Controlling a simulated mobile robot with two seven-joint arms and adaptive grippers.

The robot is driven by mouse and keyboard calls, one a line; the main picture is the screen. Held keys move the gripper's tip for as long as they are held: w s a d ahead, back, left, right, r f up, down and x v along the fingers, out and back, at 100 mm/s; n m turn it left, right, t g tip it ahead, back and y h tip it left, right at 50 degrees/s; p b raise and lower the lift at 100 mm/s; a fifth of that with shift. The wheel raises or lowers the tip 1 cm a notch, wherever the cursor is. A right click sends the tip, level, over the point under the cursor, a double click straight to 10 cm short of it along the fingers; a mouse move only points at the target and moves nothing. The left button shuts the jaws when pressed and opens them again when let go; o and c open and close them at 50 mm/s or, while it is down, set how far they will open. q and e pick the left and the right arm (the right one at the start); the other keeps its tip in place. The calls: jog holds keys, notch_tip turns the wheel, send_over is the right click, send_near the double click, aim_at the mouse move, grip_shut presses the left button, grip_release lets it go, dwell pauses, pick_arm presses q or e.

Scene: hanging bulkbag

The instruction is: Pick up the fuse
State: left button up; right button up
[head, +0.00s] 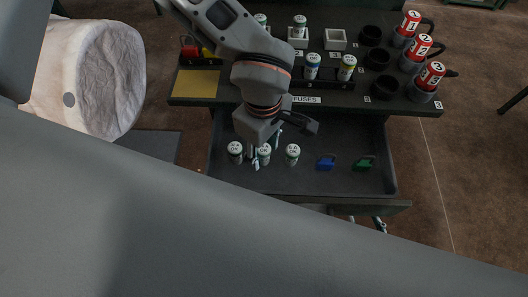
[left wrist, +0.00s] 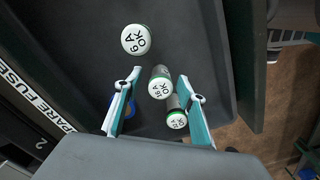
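Three white-capped fuses stand in the open drawer: a left one (head: 235,148), a middle one (head: 264,150) and a right one marked 6A OK (head: 292,151). My left gripper (head: 256,154) points down into the drawer by the left and middle fuses. In the left wrist view its teal fingers (left wrist: 158,75) are apart, with the middle fuse (left wrist: 160,82) in the gap. The 6A fuse (left wrist: 136,39) is beyond the tips; the third fuse (left wrist: 176,115) is partly hidden by a finger.
A blue clip (head: 326,162) and a green clip (head: 365,163) lie in the drawer's right half. The bench top (head: 225,100) above holds fuse racks, black cups and red numbered cylinders (head: 431,75). A white bulk bag (head: 95,80) hangs at the left.

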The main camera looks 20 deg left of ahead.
pick_arm(q)
grip_shut()
jog(key=shift+r, duration=0.1)
